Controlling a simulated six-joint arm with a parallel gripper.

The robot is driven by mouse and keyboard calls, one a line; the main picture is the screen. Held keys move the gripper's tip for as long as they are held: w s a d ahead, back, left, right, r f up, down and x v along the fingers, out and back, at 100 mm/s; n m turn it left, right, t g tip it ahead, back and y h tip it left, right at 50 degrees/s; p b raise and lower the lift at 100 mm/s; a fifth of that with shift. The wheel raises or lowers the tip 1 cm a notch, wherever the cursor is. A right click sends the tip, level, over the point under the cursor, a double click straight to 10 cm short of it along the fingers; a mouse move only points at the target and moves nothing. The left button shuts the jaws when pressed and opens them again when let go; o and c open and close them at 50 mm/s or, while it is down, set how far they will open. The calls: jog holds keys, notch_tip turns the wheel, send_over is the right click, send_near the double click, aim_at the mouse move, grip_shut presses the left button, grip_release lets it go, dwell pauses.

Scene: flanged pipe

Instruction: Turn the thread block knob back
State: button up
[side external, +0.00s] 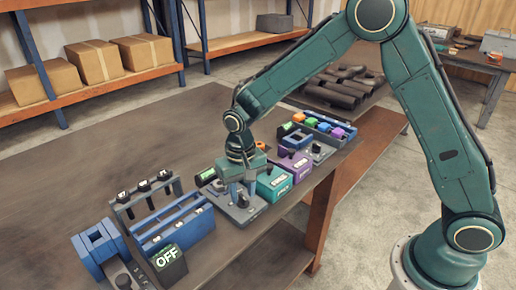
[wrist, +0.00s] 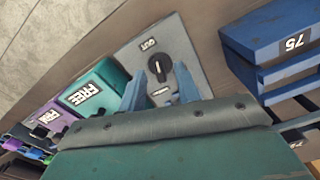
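A grey plate block (wrist: 189,59) carries a black knob (wrist: 160,75) with a white pointer mark. A label reading OUT is beyond the knob, and a second label near it is too small to read. In the side view the grey block (side external: 228,208) lies near the table's front edge, under my gripper (side external: 240,196). In the wrist view my gripper (wrist: 161,72) is open, with its two blue-grey fingers on either side of the knob. A gap shows between the fingers and the knob. Exact fingertip height over the plate is hard to tell.
A teal box (wrist: 91,95) labelled FREE and a purple box (side external: 295,163) stand beside the block. A blue tray (wrist: 262,48) marked 75 is on the other side. A black block (side external: 168,263) reading OFF and a tool rack (side external: 145,190) stand at left.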

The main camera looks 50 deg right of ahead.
jog(key=shift+f, duration=0.4)
grip_shut()
jog(key=shift+n, duration=1.9)
grip_release()
